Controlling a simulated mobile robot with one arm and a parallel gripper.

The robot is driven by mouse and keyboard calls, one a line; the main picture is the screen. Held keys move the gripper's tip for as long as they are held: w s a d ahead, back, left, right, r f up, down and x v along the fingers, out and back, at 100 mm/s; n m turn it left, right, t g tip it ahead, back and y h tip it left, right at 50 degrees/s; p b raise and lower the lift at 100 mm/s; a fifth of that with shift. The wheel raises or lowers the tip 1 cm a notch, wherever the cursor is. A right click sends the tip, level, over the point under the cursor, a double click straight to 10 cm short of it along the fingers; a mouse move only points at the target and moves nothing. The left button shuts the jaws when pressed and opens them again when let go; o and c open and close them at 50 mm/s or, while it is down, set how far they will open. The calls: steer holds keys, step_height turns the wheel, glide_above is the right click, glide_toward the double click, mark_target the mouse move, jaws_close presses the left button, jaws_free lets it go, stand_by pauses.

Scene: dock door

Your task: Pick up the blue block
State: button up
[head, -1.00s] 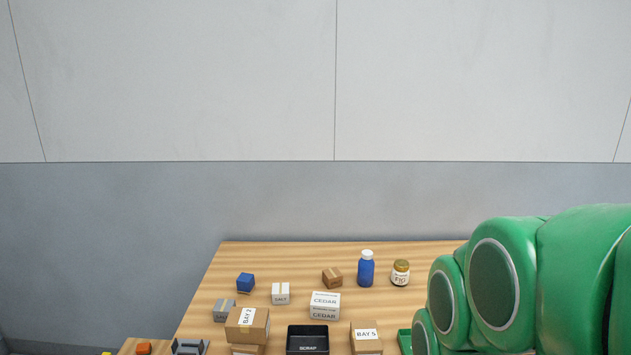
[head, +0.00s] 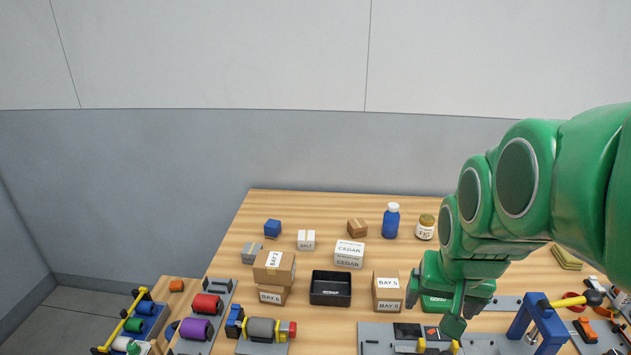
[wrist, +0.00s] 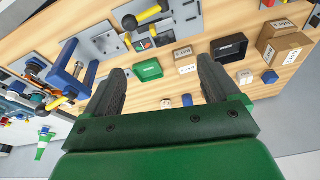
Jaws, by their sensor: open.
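The blue block (head: 272,228) is a small cube at the back left of the wooden table in the head view. It also shows in the wrist view (wrist: 270,76), small and to the right of my fingers. My green gripper (head: 455,318) is well to the right of the block and nearer the front of the table, above the grey tool boards. In the wrist view my gripper (wrist: 160,76) has its two dark fingers spread, with nothing held between them.
Between gripper and block stand the black SCRAP tray (head: 330,288), a CEDAR box (head: 349,254) and stacked BAY boxes (head: 273,266). A white SALT box (head: 306,240) is right of the block, with a grey box (head: 252,253) in front. A blue bottle (head: 390,221) stands farther right.

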steer(key=w+d+r+t+h, duration=0.1)
steer(key=w+d+r+t, duration=0.15)
steer(key=w, duration=0.85)
steer(key=w+d+r+t+h, duration=0.1)
steer(key=w+r+t, duration=0.2)
steer(key=w, duration=0.7)
steer(key=w+a+f+n+t+y, duration=0.1)
steer(key=w+a+f+n+t, duration=0.1)
steer(key=w, duration=0.7)
steer(key=w+a+f+n+t+y, duration=0.1)
steer(key=w+a+f, duration=0.15)
steer(key=w, duration=0.65)
steer(key=w+a+f+n+y, duration=0.2)
steer(key=w+a+f, duration=0.1)
steer(key=w+a, duration=0.2)
steer(key=n+g+y, duration=0.4)
steer(key=n+y, duration=0.4)
steer(key=y, duration=0.1)
glide_toward(276, 225)
steer(key=shift+x, duration=0.9)
steer(key=shift+w+a+f, duration=0.1)
steer(key=shift+w+a, duration=0.05)
steer(key=shift+x, duration=3.65)
